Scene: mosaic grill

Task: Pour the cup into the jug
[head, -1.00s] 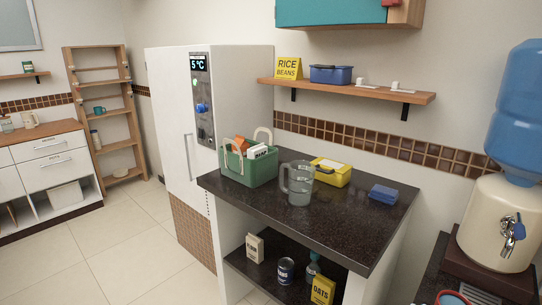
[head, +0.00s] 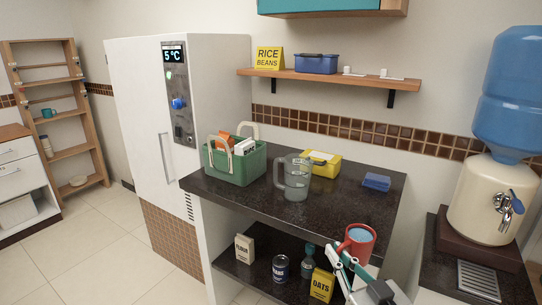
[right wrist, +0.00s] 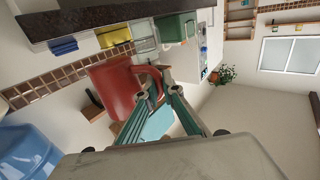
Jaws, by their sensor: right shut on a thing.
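The red cup (head: 366,252) is held upright in front of the counter's right end, with pale blue liquid showing inside. My right gripper (head: 343,258) is shut on its handle; in the right wrist view the cup (right wrist: 108,88) sits at the fingertips (right wrist: 160,92). The clear grey jug (head: 297,181) stands upright on the dark counter, farther back and left of the cup, apart from it. No contents can be made out in the jug. My left gripper is not in view.
On the counter (head: 330,215), a green caddy (head: 236,169) stands left of the jug, a yellow box (head: 322,167) behind it and blue cloths (head: 376,182) to the right. A water dispenser (head: 490,205) stands at right.

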